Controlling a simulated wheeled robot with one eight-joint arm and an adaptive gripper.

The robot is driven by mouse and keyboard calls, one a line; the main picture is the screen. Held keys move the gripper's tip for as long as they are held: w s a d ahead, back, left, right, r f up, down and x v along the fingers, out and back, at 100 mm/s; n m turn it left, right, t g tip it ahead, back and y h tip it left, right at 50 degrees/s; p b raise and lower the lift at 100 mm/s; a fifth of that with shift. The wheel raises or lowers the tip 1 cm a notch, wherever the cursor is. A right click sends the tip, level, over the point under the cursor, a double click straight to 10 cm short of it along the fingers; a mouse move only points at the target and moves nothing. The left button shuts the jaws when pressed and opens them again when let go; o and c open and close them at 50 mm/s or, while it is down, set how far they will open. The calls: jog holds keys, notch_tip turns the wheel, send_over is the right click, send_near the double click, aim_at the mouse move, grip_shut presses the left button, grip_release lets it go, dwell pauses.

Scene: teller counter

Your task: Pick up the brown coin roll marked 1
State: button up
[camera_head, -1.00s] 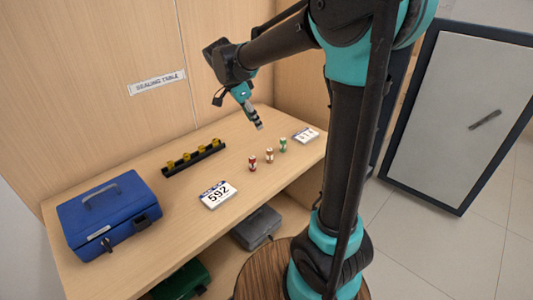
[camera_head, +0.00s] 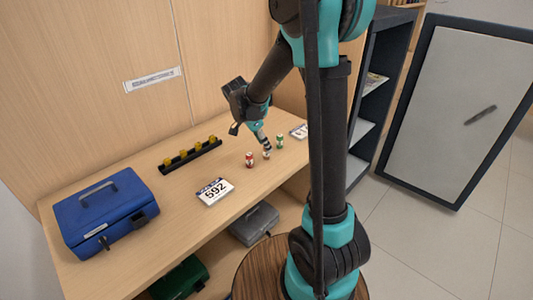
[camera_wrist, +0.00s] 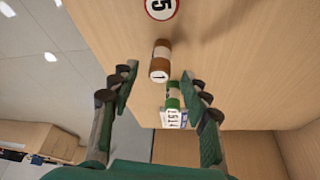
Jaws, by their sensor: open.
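The brown coin roll marked 1 (camera_wrist: 160,62) stands on the counter and shows between and beyond my open fingertips in the wrist view. In the head view my gripper (camera_head: 265,142) is right above this roll (camera_head: 267,154) and partly covers it. My gripper (camera_wrist: 158,78) is open and empty; no finger is seen to grip the roll. A green roll (camera_wrist: 172,96) stands beside it, also seen in the head view (camera_head: 280,141). A red roll marked 5 (camera_wrist: 160,8) is on its other side and shows in the head view (camera_head: 249,160).
A 592 card (camera_head: 215,191) and another number card (camera_head: 299,131) lie on the counter (camera_head: 165,205). A black rack (camera_head: 190,157) with yellow items is behind. A blue cash box (camera_head: 105,212) is at left. A grey box (camera_head: 253,223) sits below the counter.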

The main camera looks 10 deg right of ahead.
jog(key=shift+x, duration=1.5)
jog(key=shift+c, duration=0.3)
grip_shut()
